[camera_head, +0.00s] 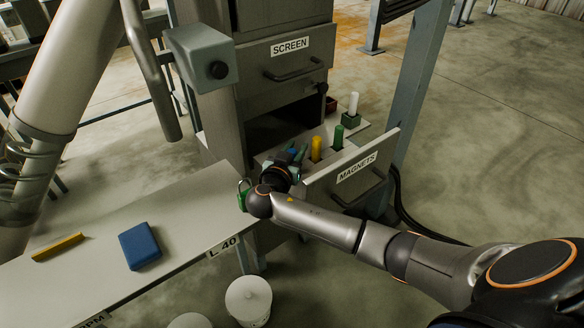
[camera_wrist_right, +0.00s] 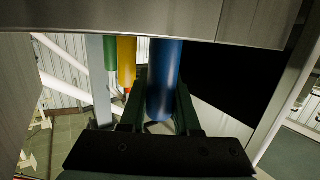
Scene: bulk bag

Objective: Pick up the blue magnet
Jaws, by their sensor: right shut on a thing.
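The blue magnet (camera_wrist_right: 165,68) is an upright-looking cylinder between the two fingers of my right gripper (camera_wrist_right: 163,108) in the right wrist view. The fingers are shut on it. In the head view my right gripper (camera_head: 296,155) reaches into the open drawer labelled MAGNETS (camera_head: 357,170), and only a small bit of blue shows there, mostly hidden by the gripper. I cannot tell whether the magnet is lifted off its seat. My left gripper is in neither view.
A yellow magnet (camera_head: 316,148) and a green magnet (camera_head: 338,137) stand beside it in the drawer. A white cylinder in a green holder (camera_head: 351,119) is behind. The SCREEN drawer (camera_head: 290,60) sits above. A table (camera_head: 190,215) at left carries a blue block (camera_head: 139,246) and yellow bar (camera_head: 58,247).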

